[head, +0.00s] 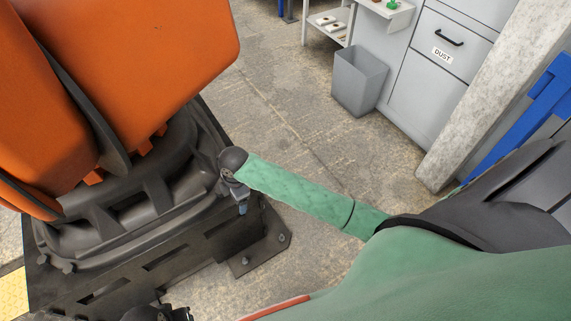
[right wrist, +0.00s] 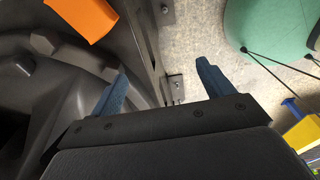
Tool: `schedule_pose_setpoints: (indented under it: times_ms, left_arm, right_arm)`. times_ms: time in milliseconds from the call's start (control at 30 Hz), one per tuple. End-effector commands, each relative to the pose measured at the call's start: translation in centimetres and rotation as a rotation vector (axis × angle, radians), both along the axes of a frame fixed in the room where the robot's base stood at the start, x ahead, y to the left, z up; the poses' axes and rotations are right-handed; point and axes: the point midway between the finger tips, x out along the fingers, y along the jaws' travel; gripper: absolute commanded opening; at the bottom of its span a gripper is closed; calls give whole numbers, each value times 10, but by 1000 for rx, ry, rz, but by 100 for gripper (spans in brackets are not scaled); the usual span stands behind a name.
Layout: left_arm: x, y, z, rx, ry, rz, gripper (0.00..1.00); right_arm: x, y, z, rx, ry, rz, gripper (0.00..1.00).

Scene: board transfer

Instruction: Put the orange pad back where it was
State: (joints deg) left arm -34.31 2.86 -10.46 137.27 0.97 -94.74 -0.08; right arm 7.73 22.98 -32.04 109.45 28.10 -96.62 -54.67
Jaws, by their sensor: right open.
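I cannot make out a separate orange pad in either view. The large orange body (head: 150,45) at the left of the head view belongs to a big machine on a dark base. An orange piece (right wrist: 85,15) shows at the top left of the right wrist view; I cannot tell whether it is part of that machine. My right gripper (head: 241,198) hangs beside the dark base (head: 130,225), mostly hidden by its own wrist. In the right wrist view its blue fingers (right wrist: 162,68) are apart, with nothing between them.
A grey bin (head: 359,80) stands on the concrete floor before a cabinet (head: 440,75) labelled DUST. A white shelf (head: 328,22) is behind it. A pale post (head: 485,90) and a blue bar (head: 520,120) are at the right. Floor between base and bin is clear.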

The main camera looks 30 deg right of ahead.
Motion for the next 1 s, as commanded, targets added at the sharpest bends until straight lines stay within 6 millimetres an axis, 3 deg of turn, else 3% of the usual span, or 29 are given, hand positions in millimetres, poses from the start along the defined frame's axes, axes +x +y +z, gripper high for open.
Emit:
schedule_pose_setpoints:
  times_ms: [33,200,433,800,1000]
  left_arm:
    - [1,0,0,1,-2,0,36]
    - [5,0,2,0,-9,0,36]
    - [4,0,2,0,-8,0,36]
    - [-6,0,-2,0,9,0,36]
    - [-3,0,-1,-1,5,0,36]
  right_arm:
    - [-18,8,-3,20,6,-53,80]
    - [-65,22,-4,70,16,-268,80]
    - [-127,24,1,119,39,-588,80]
    - [-225,-6,19,136,83,-1146,80]
    - [-261,-26,28,119,86,-1359,80]
